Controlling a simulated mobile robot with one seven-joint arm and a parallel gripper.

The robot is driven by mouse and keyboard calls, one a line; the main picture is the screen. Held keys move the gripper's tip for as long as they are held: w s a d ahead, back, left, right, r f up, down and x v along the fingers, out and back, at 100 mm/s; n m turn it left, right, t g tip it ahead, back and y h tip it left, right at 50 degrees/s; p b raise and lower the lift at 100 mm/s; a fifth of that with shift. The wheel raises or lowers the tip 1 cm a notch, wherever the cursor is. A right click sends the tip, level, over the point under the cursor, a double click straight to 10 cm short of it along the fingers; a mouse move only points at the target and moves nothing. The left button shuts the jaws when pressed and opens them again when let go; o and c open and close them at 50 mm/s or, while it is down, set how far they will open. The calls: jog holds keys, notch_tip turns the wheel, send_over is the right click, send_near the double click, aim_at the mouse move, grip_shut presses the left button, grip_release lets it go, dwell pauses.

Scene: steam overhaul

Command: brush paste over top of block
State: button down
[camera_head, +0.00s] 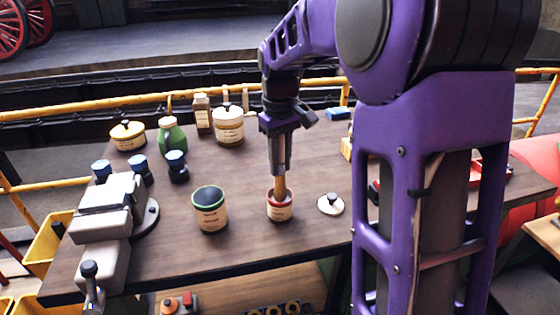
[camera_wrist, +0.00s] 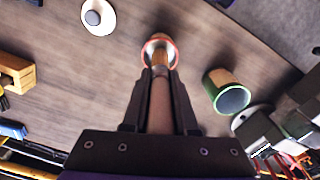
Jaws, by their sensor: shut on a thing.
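My gripper (camera_head: 280,170) is shut on the handle of a brush (camera_head: 280,187) and points down over the table. The brush's lower end is inside a small cream pot with a red rim (camera_head: 279,208); its bristles are hidden. In the wrist view, the brush handle (camera_wrist: 160,105) lies between the fingers and runs into the pot (camera_wrist: 150,43). A round pale lid with a dark knob (camera_head: 331,204) lies on the table right of the pot. A grey vise (camera_head: 103,222) stands at the left; I cannot clearly tell a separate block in it.
A green-rimmed pot (camera_head: 210,210) stands between the vise and the red-rimmed pot. A green bottle (camera_head: 173,136), lidded jars (camera_head: 229,127) and several dark blue-topped items (camera_head: 176,166) stand farther back. A yellow wooden piece (camera_wrist: 16,73) is beyond the lid.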

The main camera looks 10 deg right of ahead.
aim_at(280, 181)
jog(key=shift+f, duration=0.6)
dwell(1.5)
jog(key=shift+r, duration=0.1)
notch_tip(280, 181, up, 7)
jog(key=p, duration=0.5)
jog(key=shift+p, duration=0.4)
jog(key=shift+s, duration=0.1)
dwell(0.3)
